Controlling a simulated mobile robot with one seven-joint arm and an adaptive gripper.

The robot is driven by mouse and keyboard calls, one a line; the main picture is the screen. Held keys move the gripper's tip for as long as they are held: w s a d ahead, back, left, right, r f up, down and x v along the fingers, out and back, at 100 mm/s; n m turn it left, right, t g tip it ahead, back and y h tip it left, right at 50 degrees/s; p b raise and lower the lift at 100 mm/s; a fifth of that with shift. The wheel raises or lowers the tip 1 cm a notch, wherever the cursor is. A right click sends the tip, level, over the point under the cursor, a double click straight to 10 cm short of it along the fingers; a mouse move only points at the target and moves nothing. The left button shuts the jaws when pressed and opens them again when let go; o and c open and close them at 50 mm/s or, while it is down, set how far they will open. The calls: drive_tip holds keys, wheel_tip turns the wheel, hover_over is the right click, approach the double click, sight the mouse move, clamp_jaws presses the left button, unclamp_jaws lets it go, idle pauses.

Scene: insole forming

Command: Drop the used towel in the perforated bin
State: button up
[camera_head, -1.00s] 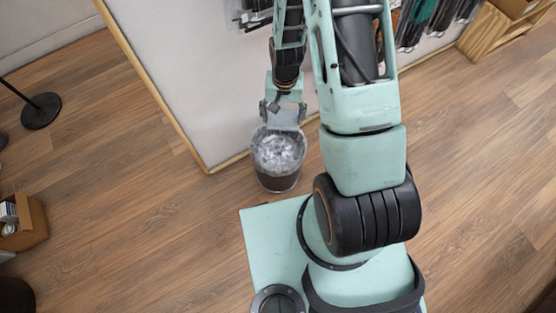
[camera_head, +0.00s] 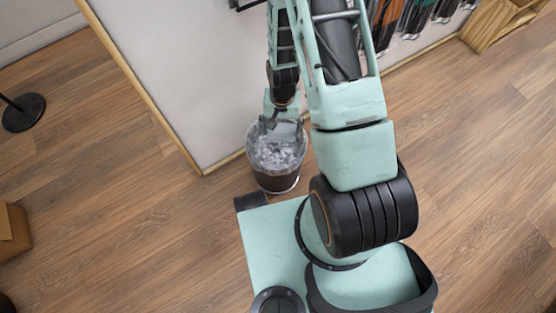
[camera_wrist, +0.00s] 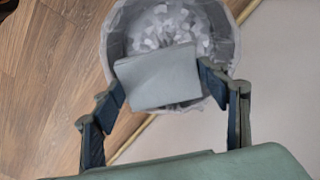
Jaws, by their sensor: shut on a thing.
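The used towel (camera_wrist: 158,78) is a grey-green folded piece, seen in the wrist view between the two fingers of my gripper (camera_wrist: 160,82). My gripper is shut on it and holds it over the bin's opening. The bin (camera_head: 276,182) stands on the floor by the partition; it is dark, with a clear liner and pale crumpled scraps inside. Its lined rim also shows in the wrist view (camera_wrist: 116,45). In the head view my gripper (camera_head: 281,122) is above the bin's far side, and the towel is hard to make out there. The bin's perforations are too small to tell.
A pale partition (camera_head: 185,75) with a wooden edge stands right behind the bin. A cardboard box (camera_head: 14,232) and a black round stand base (camera_head: 23,112) are on the floor at the left. A wooden crate (camera_head: 500,25) is at the far right. The wood floor between is clear.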

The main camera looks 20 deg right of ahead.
drive_tip(key=shift+f, duration=0.45)
drive_tip(key=o, duration=1.2)
drive_tip(key=shift+r, duration=0.1)
wheel_tip(320, 180, up, 12)
drive_tip(key=shift+f, duration=0.1)
